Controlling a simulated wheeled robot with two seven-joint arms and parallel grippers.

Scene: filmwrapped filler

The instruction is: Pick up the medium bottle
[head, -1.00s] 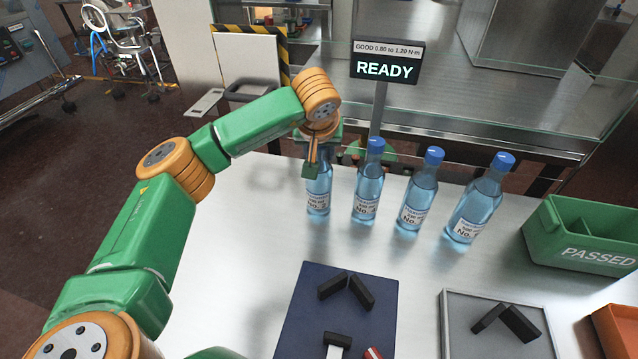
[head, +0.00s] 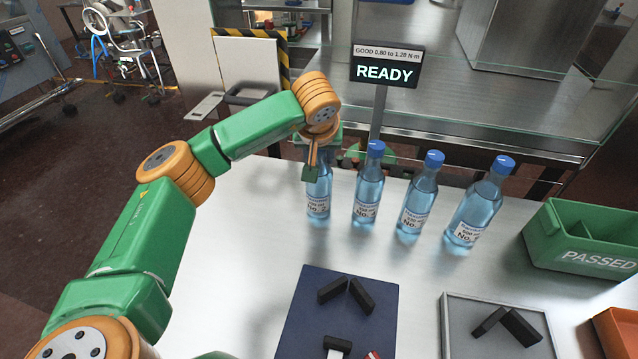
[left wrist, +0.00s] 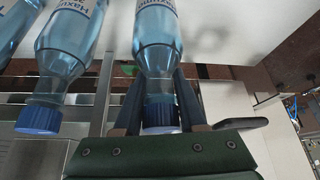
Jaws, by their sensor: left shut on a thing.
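Several clear blue bottles with blue caps and white labels stand in a row on the pale table. My left gripper (head: 312,172) is shut on the neck of the leftmost bottle (head: 318,203), coming from above. In the left wrist view, the gripper (left wrist: 159,85) has a finger on each side of the neck of this held bottle (left wrist: 156,48). The bottle looks upright; I cannot tell whether its base touches the table. To its right stand a second bottle (head: 368,190), a third (head: 418,200) and a rightmost one (head: 475,208). My right gripper is not in view.
A green "PASSED" bin (head: 585,240) stands at the right. A dark blue mat (head: 300,310) with black parts and a grey tray (head: 450,325) lie in front. A "READY" sign (head: 386,68) rises behind the bottles. The table's left side is mostly clear.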

